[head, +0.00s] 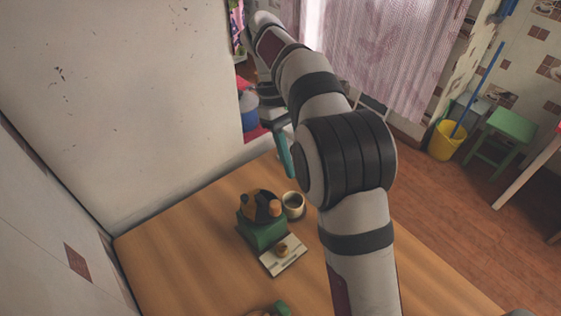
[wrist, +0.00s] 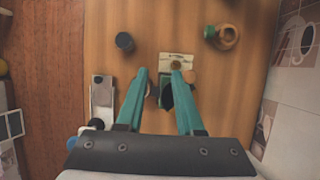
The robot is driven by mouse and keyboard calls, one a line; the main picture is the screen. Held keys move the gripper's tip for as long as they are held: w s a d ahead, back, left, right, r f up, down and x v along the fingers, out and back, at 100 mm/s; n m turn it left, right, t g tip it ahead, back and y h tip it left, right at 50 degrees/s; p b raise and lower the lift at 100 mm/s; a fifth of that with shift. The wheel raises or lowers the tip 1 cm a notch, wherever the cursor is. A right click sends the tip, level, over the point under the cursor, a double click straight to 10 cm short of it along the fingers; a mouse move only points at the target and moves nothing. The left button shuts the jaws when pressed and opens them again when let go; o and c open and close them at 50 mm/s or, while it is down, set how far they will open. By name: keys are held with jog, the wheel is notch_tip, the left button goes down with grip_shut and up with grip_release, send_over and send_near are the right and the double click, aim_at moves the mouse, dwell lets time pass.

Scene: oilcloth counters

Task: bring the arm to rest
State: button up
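My gripper (wrist: 161,73) has two teal fingers, which stand apart with nothing seen held between them. In the head view a teal finger (head: 285,155) points down, high near the far edge of the wooden table (head: 180,245). My arm reaches from the lower right up to the top left. In the wrist view a green block with a dark top (wrist: 166,92) shows between the fingers. In the head view this green block (head: 262,234) stands on the table, apart from the gripper.
A pale cup (head: 293,205) stands beside the block, and a white board with a small brown piece (head: 284,256) lies in front. A wooden ring-shaped thing (wrist: 224,38) is farther off. The table's left part is clear. A wall (head: 150,100) borders the table.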

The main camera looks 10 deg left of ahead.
dwell(0.3)
jog(key=s+d+r+m+y, duration=0.25)
jog(key=s+d+m, duration=0.3)
jog(key=s, duration=0.45)
jog(key=s+d+f+m+t+y, duration=0.1)
jog(key=s+f+m, duration=0.2)
jog(key=s, duration=0.5)
jog(key=s+d+f+m+t+y, duration=0.1)
jog(key=s+f+m+t, duration=0.1)
jog(key=s+m, duration=0.4)
jog(key=shift+s+d+f, duration=0.25)
jog(key=shift+s+f, duration=0.45)
jog(key=shift+s, duration=0.55)
